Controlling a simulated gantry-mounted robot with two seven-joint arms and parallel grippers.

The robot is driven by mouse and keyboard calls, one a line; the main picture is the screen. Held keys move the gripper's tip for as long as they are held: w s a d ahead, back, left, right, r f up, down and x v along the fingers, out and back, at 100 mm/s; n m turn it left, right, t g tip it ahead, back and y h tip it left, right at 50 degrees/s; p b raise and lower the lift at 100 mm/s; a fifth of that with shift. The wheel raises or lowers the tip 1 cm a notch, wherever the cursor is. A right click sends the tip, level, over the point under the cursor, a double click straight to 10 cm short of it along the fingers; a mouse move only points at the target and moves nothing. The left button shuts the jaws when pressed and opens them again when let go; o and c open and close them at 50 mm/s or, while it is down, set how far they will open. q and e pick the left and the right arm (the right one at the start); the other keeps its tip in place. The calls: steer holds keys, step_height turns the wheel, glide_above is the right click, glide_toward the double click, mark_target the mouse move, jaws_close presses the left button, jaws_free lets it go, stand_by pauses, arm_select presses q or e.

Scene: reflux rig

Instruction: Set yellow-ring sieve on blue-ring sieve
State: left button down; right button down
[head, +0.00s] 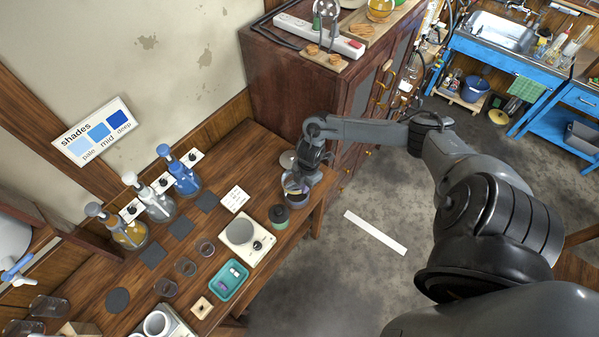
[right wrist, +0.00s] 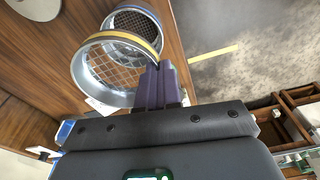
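The yellow-ring sieve (right wrist: 118,72), a silver ring with a yellow band and tan mesh, sits tilted in the right wrist view. My right gripper (right wrist: 160,84) has its purple fingers together on the sieve's rim. The blue-ring sieve (right wrist: 136,20), with dark mesh, is just beyond and partly hidden by the yellow-ring one. I cannot tell whether the two sieves touch. In the head view my right gripper (head: 304,180) is over the table's far right corner, covering much of the sieves. My left gripper is not in view.
A grey round lid (head: 288,160) lies close behind the sieves. A dark green jar (head: 279,215) and a white scale (head: 247,240) stand nearer. The wooden cabinet (head: 300,95) rises beside the table's far end. The table (head: 225,165) edge is close on the right.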

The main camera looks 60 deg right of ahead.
mark_target(304, 200)
steer(key=shift+s+f+b, duration=0.3)
steer(key=shift+f+b, duration=0.1)
steer(key=shift+f, duration=0.1)
step_height(304, 200, down, 2)
steer(key=shift+f+b, duration=0.1)
steer(key=shift+b, duration=1.1)
steer(key=shift+r, duration=0.25)
steer(key=shift+f+p, duration=0.1)
steer(key=shift+p, duration=0.25)
steer(key=shift+f, duration=0.15)
steer(key=shift+f+b, duration=0.4)
steer(key=shift+f, duration=0.1)
